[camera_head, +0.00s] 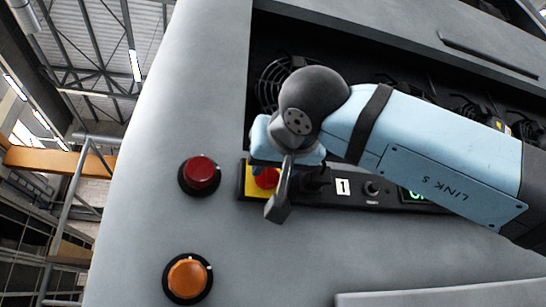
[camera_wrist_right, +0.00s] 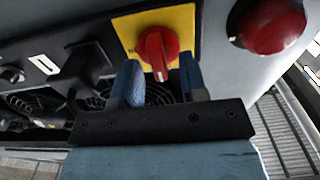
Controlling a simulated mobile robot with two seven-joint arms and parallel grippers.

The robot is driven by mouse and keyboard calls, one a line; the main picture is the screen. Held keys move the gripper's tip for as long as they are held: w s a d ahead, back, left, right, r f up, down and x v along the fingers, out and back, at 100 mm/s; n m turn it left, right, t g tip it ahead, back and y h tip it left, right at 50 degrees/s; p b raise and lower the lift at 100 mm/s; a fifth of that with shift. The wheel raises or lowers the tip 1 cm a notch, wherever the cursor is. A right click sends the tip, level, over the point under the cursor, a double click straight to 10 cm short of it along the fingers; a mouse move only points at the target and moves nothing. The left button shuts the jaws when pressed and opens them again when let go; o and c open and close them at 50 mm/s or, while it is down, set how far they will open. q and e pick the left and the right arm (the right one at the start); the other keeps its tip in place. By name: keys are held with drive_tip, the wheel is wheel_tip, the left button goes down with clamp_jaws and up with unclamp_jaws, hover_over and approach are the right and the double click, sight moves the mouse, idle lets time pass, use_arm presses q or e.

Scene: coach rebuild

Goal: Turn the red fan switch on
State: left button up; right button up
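The red fan switch (camera_head: 265,178) is a rotary knob on a yellow plate (camera_head: 250,182) on the grey machine front, partly hidden behind my right gripper. In the right wrist view, the red switch (camera_wrist_right: 157,48) shows its handle pointing toward my gripper, with part of a dark letter beside it on the plate. My right gripper (camera_wrist_right: 160,78) is open. Its two blue fingers stand on either side of the handle's lower end in that view, with visible gaps. I cannot tell how near the tips are in depth. My left gripper is not in view.
A red push button (camera_head: 200,173) sits left of the plate, and an orange button (camera_head: 187,278) lies below it. A recess with fans (camera_head: 272,80) lies behind my arm.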

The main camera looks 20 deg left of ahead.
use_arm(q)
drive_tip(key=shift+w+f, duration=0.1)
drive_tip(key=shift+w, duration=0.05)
use_arm(e)
drive_tip(key=shift+c, duration=0.7)
clamp_jaws()
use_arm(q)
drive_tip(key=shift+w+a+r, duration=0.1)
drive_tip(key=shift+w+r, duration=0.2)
